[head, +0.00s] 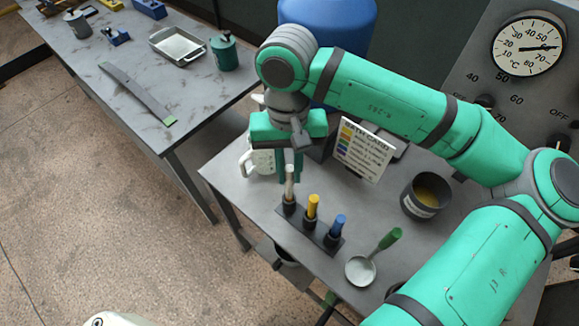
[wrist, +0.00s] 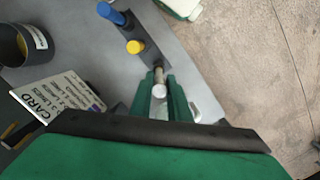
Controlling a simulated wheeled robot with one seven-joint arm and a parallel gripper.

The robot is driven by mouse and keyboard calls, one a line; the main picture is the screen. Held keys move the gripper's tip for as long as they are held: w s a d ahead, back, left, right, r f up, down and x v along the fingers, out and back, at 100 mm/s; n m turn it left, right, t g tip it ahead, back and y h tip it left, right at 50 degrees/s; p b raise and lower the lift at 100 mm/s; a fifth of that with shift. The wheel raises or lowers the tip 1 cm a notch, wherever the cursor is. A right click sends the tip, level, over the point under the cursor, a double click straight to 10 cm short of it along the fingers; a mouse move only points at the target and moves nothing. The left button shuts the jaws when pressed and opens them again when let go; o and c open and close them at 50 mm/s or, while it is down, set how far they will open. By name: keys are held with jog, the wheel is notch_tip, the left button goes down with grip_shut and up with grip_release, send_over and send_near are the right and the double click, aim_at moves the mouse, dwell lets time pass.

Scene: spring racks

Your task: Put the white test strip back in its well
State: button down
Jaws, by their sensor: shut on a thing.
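The white test strip (head: 289,184) stands upright at the left end of a dark rack (head: 323,239). Its lower end meets the dark collar of the left well (head: 289,208); I cannot tell how deep it sits. My gripper (head: 290,166) is shut on the strip's upper part from above. In the wrist view, the strip's pale round top (wrist: 159,91) shows between the two green fingers of my gripper (wrist: 164,96). A yellow strip (head: 312,206) stands in the middle well and a blue strip (head: 337,226) in the right one.
A lettered card (head: 362,152) stands behind the rack. A dark cup (head: 425,195) is to the right, and a round spoon with green handle (head: 361,270) lies in front.

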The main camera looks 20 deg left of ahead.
aim_at(289, 185)
jog(key=shift+f, duration=2.35)
jog(key=c, duration=1.6)
grip_release()
jog(key=shift+r, duration=0.1)
jog(key=r, duration=0.7)
jog(key=w+r, duration=0.1)
jog(key=r, duration=0.2)
jog(key=shift+a+r, duration=0.25)
jog(key=shift+w, duration=0.1)
